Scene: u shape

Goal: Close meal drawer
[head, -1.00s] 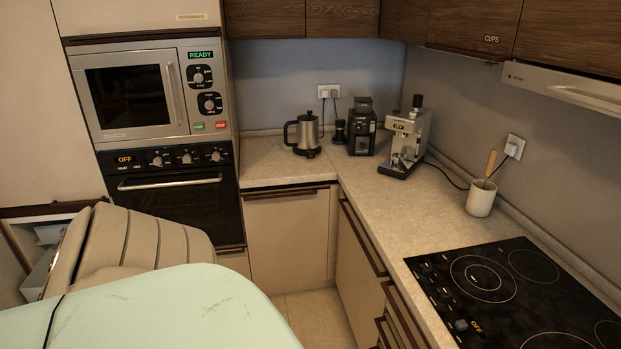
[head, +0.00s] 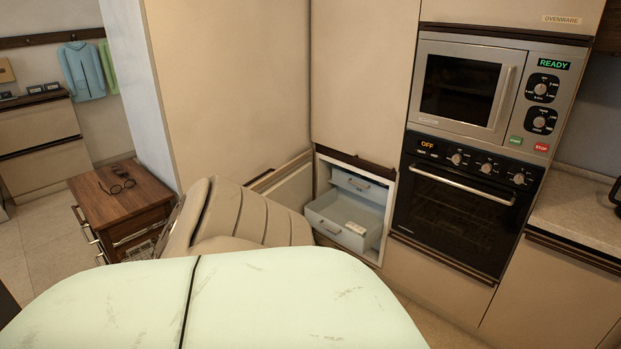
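A low cabinet opening (head: 322,170) below the tall beige cupboard holds two pale grey-blue drawers. The lower drawer (head: 330,214) is pulled out and open at the top, with a small white item (head: 356,228) inside at its right. The upper drawer (head: 358,184) sits higher and further back in the opening. No readable label tells which one is the meal drawer. A beige cabinet door (head: 285,187) stands open to the left of the opening. The beige chair back partly hides this door. Neither of my grippers is in view.
A beige padded chair (head: 235,212) stands in front and left of the drawers. A pale green rounded surface (head: 270,300) fills the foreground. The oven (head: 450,208) is right of the opening. A wooden side cabinet (head: 125,200) with glasses on it stands at the left.

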